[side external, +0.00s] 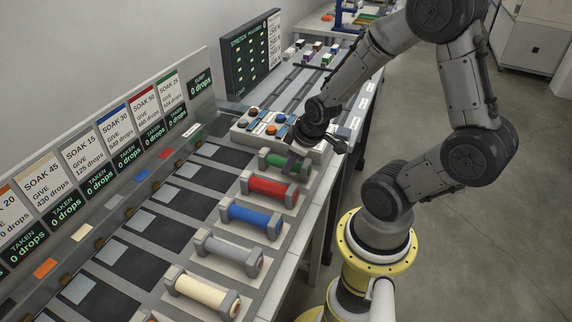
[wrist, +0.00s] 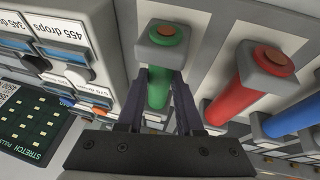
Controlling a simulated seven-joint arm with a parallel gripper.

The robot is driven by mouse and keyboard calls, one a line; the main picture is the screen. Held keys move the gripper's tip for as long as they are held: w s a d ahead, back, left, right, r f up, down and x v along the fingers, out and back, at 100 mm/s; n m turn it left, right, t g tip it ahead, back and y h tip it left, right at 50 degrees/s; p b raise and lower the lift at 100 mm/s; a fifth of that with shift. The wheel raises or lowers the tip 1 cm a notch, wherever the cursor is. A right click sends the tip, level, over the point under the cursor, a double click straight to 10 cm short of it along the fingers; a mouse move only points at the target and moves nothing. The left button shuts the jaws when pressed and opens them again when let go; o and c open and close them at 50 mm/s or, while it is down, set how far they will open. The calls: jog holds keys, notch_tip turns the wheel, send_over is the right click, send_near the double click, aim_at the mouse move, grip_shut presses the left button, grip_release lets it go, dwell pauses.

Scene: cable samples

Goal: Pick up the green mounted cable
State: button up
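The green mounted cable (side external: 288,160) is a short green cylinder held between grey end blocks. It lies at the far end of a row of similar cables on the bench. In the wrist view its near end block shows an orange core in a green ring, and the green body (wrist: 158,93) runs away below it. My gripper (side external: 292,165) is low over this cable. In the wrist view the two dark fingers (wrist: 161,76) stand on either side of the green body, very close to it. Whether they press on it cannot be told.
The red cable (side external: 270,188) is the close neighbour, then the blue (side external: 250,221), grey (side external: 228,254) and cream (side external: 202,291) ones. A grey button box (side external: 262,126) stands just beyond the green cable. A signboard (side external: 120,150) runs along the back.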

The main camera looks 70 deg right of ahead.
grip_shut()
jog(key=shift+r, duration=0.1)
jog(key=shift+r, duration=0.2)
jog(key=r, duration=0.3)
jog(key=shift+s+a+r, duration=0.1)
jog(key=shift+s+r, duration=0.1)
jog(key=shift+r, duration=0.05)
jog(key=s+a+r, duration=0.6)
jog(key=s+r, duration=0.3)
jog(key=s, duration=0.3)
